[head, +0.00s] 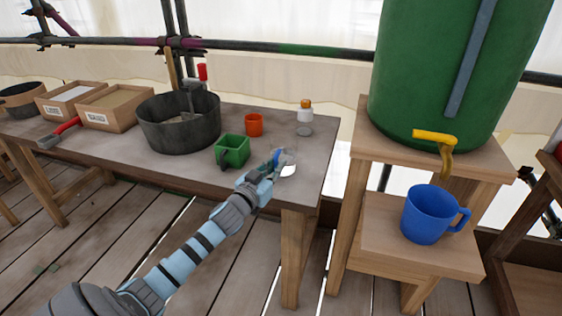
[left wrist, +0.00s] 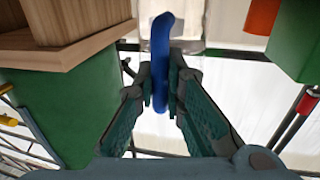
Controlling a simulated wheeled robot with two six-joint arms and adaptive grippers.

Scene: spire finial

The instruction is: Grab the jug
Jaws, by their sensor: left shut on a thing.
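A small clear jug (head: 289,163) with a blue handle (head: 277,157) is at the right front part of the table. My left gripper (head: 272,167) reaches it from the front left and is shut on that handle. In the left wrist view the blue handle (left wrist: 161,62) stands between the two fingers (left wrist: 161,92), with the pale see-through body (left wrist: 183,22) behind it. I cannot tell whether the jug rests on the table or is slightly raised. My right gripper is not in view.
A green square cup (head: 233,151) stands close left of the jug, with an orange cup (head: 254,124) and a small orange-capped bottle (head: 305,111) behind. A dark tub (head: 178,122) stands further left. At right, a blue mug (head: 428,214) sits below the yellow tap (head: 434,136) of a green barrel (head: 430,70).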

